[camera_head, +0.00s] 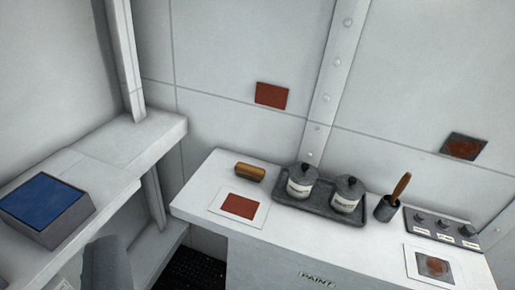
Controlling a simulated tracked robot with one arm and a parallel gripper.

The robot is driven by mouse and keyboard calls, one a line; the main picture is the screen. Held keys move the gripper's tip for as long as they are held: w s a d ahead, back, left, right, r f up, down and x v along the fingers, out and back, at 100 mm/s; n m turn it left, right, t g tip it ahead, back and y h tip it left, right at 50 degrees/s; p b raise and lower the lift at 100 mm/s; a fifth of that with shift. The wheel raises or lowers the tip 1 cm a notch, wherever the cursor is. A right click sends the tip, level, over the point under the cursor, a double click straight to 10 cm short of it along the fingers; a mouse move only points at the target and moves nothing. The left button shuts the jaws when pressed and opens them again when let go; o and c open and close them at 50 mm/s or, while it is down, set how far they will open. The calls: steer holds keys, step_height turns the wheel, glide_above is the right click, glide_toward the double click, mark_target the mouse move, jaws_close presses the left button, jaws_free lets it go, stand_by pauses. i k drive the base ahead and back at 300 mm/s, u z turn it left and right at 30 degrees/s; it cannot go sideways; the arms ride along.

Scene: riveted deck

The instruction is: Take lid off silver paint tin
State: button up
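Two grey paint tins stand upright side by side on a dark tray on the white counter. The left tin (301,181) and the right tin (347,194) each have a pale label and a grey lid with a dark knob on top. Both lids sit on their tins. The label writing is too small to read, so I cannot tell which is the silver one. My gripper is not clearly visible in this view.
The dark tray (287,199) has a raised rim. Right of it stand a pot (386,209) with a wooden-handled brush (401,187) and a knobbed panel (441,229). A brown roll (250,172) lies left. A blue-topped box (45,208) sits on the left shelf. A grey rounded shape (103,266) is unclear.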

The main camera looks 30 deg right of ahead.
mark_target(349, 185)
steer(key=z, duration=0.7)
steer(key=i, duration=1.2)
steer(key=z, duration=0.75)
steer(key=k, duration=0.9)
steer(key=z, duration=0.2)
steer(key=i, duration=0.95)
steer(key=u, duration=0.1)
